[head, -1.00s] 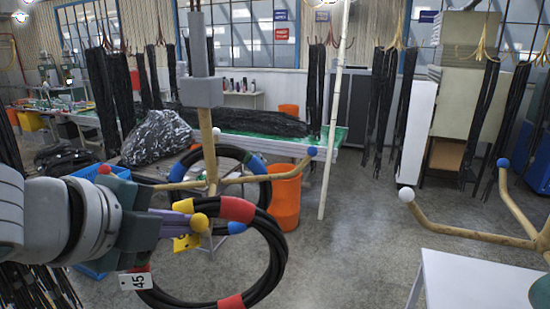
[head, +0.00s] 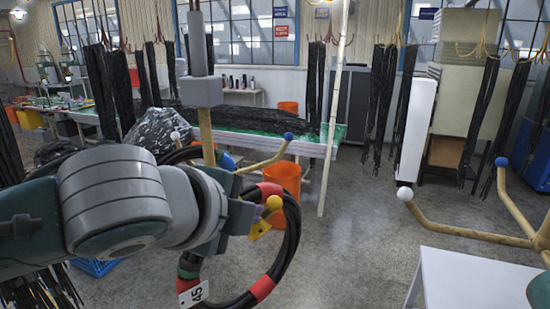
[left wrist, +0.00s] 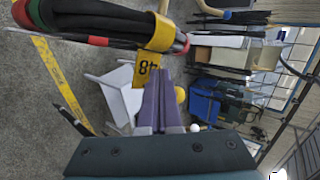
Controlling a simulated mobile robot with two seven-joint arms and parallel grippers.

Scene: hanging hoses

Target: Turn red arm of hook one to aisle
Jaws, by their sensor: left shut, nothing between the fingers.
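The near hook hangs on a grey post (head: 194,50) with wooden arms. Its blue-tipped arm (head: 262,160) points right and back, and a white tip (head: 175,135) shows at back left. The yellow tip (head: 273,202) is at front right. The red tip is not visible; my left arm covers that side. My left gripper (head: 248,212) is shut and empty beside the yellow tip, which also shows in the left wrist view (left wrist: 181,94). A black hose coil (head: 291,235) with red bands and tag 45 hangs at the yellow-tipped arm. My right gripper is not in view.
Another hook with a white tip (head: 405,194) and a blue tip (head: 501,162) stands at right, near a white table (head: 480,280). An orange bin (head: 283,180) is behind the near hook. Grey floor (head: 350,240) is open between the hooks.

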